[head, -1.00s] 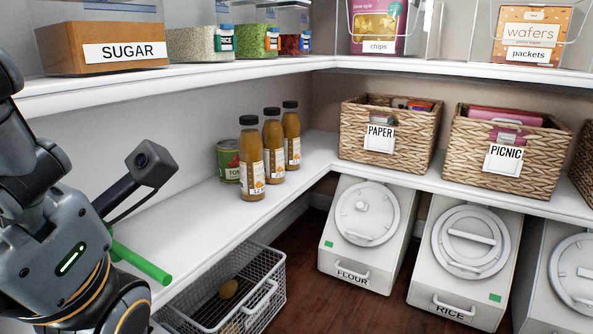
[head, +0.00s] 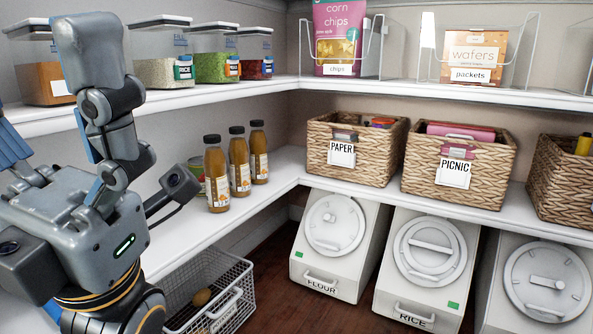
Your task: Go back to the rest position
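My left arm (head: 85,215) fills the left side of the head view, in front of the white shelves. Its wrist camera (head: 178,186) sticks out to the right, in front of the lower shelf near the juice bottles. My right arm and gripper are not in view.
Several bottles, including a front bottle (head: 216,174), stand on the lower shelf (head: 255,197) close to my arm. Baskets labelled PAPER (head: 320,130) and PICNIC (head: 415,165) sit right. Bins and a wire basket (head: 240,280) are below.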

